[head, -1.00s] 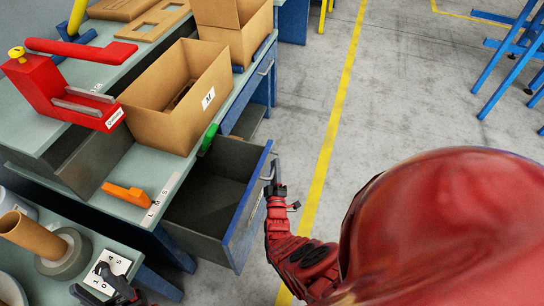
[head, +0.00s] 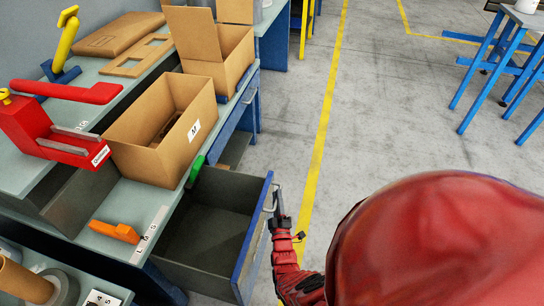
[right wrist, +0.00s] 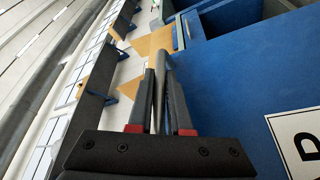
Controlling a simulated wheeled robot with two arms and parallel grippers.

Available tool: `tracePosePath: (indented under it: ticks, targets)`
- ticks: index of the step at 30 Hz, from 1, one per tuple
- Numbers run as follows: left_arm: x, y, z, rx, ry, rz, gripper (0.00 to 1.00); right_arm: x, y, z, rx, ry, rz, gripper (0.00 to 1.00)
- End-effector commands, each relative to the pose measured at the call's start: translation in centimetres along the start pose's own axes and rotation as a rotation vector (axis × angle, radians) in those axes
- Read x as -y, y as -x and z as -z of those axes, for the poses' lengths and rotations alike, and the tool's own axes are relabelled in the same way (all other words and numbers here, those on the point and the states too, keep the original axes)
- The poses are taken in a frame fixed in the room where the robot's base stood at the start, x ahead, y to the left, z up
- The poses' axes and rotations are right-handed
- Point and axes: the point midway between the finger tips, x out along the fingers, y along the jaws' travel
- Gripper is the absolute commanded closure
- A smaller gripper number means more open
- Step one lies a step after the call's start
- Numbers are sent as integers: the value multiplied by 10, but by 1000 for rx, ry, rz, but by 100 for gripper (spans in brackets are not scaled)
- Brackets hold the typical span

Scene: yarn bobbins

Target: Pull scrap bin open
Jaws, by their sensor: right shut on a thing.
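The scrap bin is a grey drawer with a blue front (head: 252,240), pulled well out from under the workbench. Its inside shows from above and looks empty. A metal bar handle (head: 271,197) is on the outer face of the front. My right gripper (head: 280,222) is at this handle. In the right wrist view the fingers (right wrist: 160,100) are closed around the handle bar (right wrist: 160,75), beside the blue front panel (right wrist: 235,85). A white label (right wrist: 300,140) on the panel is partly cut off. My left gripper is not in view.
The bench carries an open cardboard box (head: 150,145), an orange tool (head: 115,231) and a red device (head: 50,130). Another open carton (head: 225,60) stands farther back. The floor right of the yellow line (head: 322,130) is clear, up to a blue-legged table (head: 490,70).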

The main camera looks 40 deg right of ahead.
Motion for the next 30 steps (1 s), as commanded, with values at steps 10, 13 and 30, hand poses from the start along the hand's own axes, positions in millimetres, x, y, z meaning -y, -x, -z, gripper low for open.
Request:
tracePosePath:
  ticks: [10,13,30]
  targets:
    - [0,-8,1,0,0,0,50,-19,11,-27,3,2,-2,100]
    - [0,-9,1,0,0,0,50,-22,14,-31,3,1,0,100]
    - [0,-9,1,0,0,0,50,-22,14,-33,2,0,0,53]
